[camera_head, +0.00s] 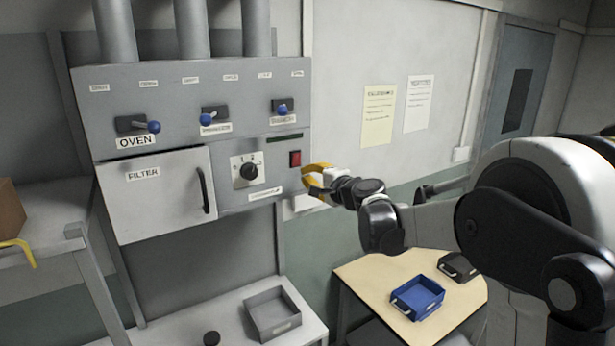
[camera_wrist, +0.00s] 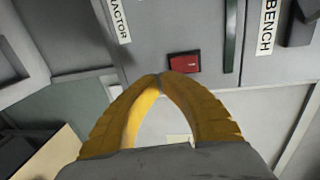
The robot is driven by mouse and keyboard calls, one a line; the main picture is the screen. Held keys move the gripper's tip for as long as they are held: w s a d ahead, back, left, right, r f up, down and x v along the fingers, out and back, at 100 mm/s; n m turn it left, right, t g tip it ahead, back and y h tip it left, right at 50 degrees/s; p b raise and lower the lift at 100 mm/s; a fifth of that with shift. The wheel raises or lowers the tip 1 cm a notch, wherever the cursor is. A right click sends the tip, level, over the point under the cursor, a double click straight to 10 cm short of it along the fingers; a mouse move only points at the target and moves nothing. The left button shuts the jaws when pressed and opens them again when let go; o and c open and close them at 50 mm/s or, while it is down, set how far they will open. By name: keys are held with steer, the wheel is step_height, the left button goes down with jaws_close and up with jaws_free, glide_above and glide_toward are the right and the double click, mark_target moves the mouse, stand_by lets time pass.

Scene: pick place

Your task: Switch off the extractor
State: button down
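A red rocker switch (camera_head: 295,158) sits on the grey control panel (camera_head: 225,105), right of a black rotary knob. In the wrist view the red switch (camera_wrist: 184,65) lies just beyond my fingertips. A label partly reading "...ACTOR" (camera_wrist: 119,20) is to its left there. My gripper (camera_head: 306,172) has yellow fingers close to the panel, just right of and below the switch. In the wrist view my gripper (camera_wrist: 160,76) has its fingertips together, with nothing held between them. I cannot tell whether the tips touch the panel or the switch, or how the switch is set.
The black knob (camera_head: 248,171) and the filter door (camera_head: 157,193) are to the left. Blue-knobbed levers, one the oven lever (camera_head: 154,127), line the panel above. A grey tray (camera_head: 272,312) stands below. A blue bin (camera_head: 417,297) sits on a wooden table (camera_head: 365,272) under my arm.

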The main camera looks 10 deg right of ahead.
steer(key=shift+f+b+v, duration=0.85)
steer(key=shift+f+v, duration=0.5)
steer(key=shift+v, duration=4.2)
steer(key=s+a+f+n+g+b, duration=0.2)
steer(key=s+a+f+n+b, duration=0.2)
steer(key=s+f+b, duration=0.5)
steer(key=s+a+f+n+g+b, duration=0.2)
steer(key=s+a+f+n+b, duration=0.25)
steer(key=f, duration=0.65)
steer(key=s+d+f+n+g+h+b, duration=0.2)
steer(key=s+f+b, duration=0.6)
steer(key=f, duration=0.4)
steer(key=s+d+f+n+g+h+b, duration=0.2)
steer(key=s+d+f+n+h+b, duration=0.1)
steer(key=s+f+b, duration=0.5)
steer(key=s+f+n, duration=0.1)
steer(key=s+f, duration=0.2)
steer(key=f, duration=0.1)
steer(key=shift+s+d+f+g+b, duration=0.15)
steer(key=shift+s+f+g+b, duration=0.05)
steer(key=shift+s+g+b, duration=0.1)
steer(key=shift+w, duration=0.1)
